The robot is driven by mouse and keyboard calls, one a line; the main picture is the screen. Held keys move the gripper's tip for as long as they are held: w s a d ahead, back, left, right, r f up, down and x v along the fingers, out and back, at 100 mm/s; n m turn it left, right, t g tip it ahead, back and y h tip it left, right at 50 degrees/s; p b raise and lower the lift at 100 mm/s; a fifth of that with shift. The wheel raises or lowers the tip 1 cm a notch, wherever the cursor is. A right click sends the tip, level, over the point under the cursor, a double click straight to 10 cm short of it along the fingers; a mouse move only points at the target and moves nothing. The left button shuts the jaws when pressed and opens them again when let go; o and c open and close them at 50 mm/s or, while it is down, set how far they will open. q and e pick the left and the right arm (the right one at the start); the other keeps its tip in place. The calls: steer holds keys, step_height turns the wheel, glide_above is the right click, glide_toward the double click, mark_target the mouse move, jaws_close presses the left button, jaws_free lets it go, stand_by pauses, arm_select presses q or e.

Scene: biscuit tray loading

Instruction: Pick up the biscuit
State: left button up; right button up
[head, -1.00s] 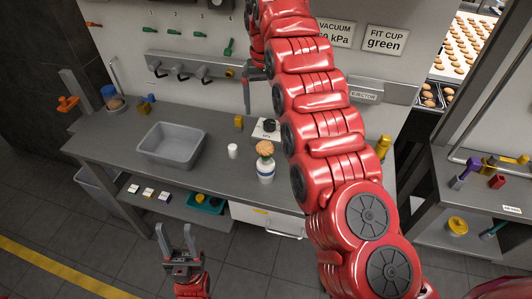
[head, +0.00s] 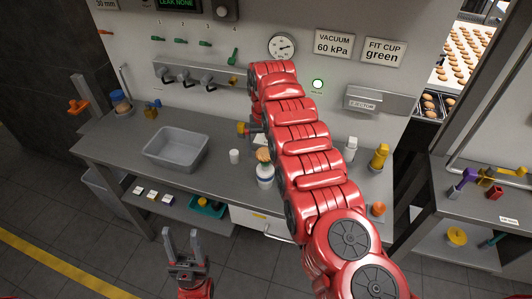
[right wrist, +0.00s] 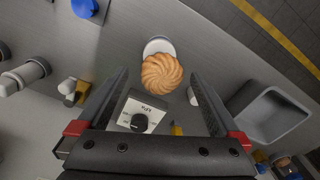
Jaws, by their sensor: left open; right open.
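The round, golden, swirled biscuit (right wrist: 161,73) sits on top of a white bottle-like holder (head: 265,176) on the bench; in the head view the biscuit (head: 262,155) is partly hidden by my right arm. My right gripper (right wrist: 158,74) is open, and the biscuit appears between its two fingers in the right wrist view, near the fingertips. Neither finger visibly touches it. In the head view that gripper is mostly hidden by my arm. My left gripper (head: 182,234) is open and empty, low in front of the bench.
A grey bin (head: 176,149) stands on the bench to the left. A small white cup (head: 235,156) is beside the holder. A white box with a black knob (right wrist: 138,119) shows between the fingers.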

steer(key=shift+w+a+f, duration=0.1)
steer(key=shift+a, duration=0.05)
steer(key=c, duration=0.8)
steer(key=shift+r, duration=0.2)
